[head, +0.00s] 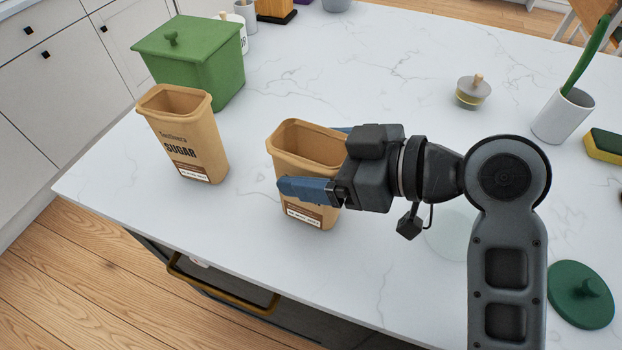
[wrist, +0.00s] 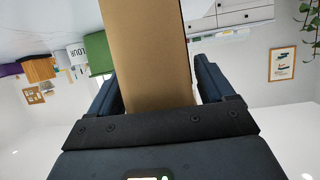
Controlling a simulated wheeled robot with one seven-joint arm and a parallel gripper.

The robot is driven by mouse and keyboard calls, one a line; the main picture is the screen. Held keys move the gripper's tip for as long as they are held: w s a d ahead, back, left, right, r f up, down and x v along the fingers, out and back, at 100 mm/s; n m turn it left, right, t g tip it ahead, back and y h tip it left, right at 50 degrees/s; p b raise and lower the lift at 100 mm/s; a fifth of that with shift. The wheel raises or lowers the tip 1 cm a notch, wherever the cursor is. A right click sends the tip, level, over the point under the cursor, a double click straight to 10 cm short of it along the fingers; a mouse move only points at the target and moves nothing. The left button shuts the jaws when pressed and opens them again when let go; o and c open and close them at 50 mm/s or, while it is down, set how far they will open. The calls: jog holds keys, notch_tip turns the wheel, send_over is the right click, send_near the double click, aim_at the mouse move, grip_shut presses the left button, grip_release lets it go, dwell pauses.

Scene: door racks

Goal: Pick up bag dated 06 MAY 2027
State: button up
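Two open-topped tan paper bags stand upright on the white counter in the head view. The left bag (head: 186,125) reads SUGAR and has a small date label too small to read. The right bag (head: 300,150) also has a label low down, with its date unreadable. My gripper (head: 315,160) has its blue fingers on either side of the right bag, one in front and one behind, hiding part of its front. In the wrist view the tan bag side (wrist: 150,60) lies between the fingers of my gripper (wrist: 158,85), with a narrow gap at the right finger.
A green lidded container (head: 195,62) stands behind the left bag. A grey lidded jar (head: 473,91), a white cup (head: 563,115), a sponge (head: 604,145) and a green lid (head: 581,294) are to the right. The counter's front edge is near both bags.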

jog(key=c, duration=1.4)
jog(key=shift+c, duration=0.2)
jog(key=shift+r, duration=0.1)
